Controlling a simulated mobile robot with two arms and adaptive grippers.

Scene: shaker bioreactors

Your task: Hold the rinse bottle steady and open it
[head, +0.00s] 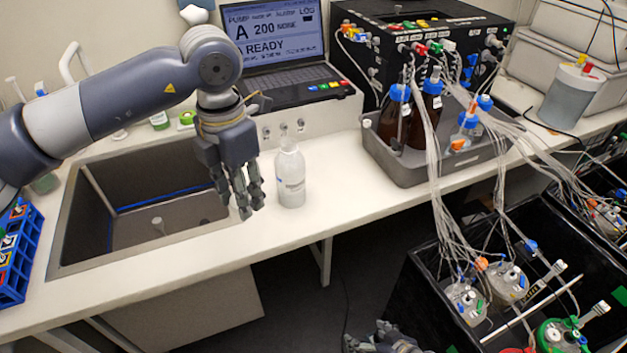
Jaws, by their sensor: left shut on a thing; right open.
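The rinse bottle (291,178), whitish and translucent with a pale label, stands upright on the white bench right of the sink. Its narrow top looks clear; I cannot make out a separate cap. My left gripper (243,205) points down just left of the bottle, at the sink's right edge. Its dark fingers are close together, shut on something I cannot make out. A small gap shows between them and the bottle. My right gripper (375,338) is open at the bottom edge, low in front of the bench, partly cut off, with nothing visible in it.
The sink (75,230) lies left of the bottle. A laptop (275,50) on a white unit stands behind. A grey tray (405,175) with brown bottles and tubing is to the right. A black bin (425,285) with vessels stands front right. A blue rack (18,250) is far left.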

